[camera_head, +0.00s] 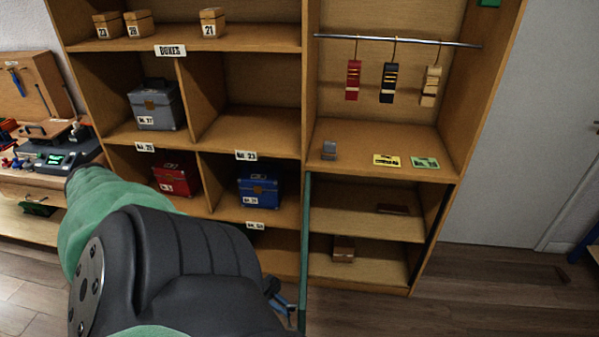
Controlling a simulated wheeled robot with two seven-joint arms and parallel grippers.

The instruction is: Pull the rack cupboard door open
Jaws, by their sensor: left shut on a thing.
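The rack cupboard door (305,255) is green and shows nearly edge-on at the left side of the cupboard. It stands swung open toward me, and the cupboard interior (370,225) is visible, with an inner shelf and small brown boxes. My left arm comes in from the lower left and covers part of the rack. My left gripper (280,298) is low at the left face of the door, mostly hidden behind my own wrist. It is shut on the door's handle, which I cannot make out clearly. My right gripper is not in view.
Blue (260,192), red (176,178) and grey (158,108) cases sit in the left compartments. Wooden floor (460,300) is free at the right.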

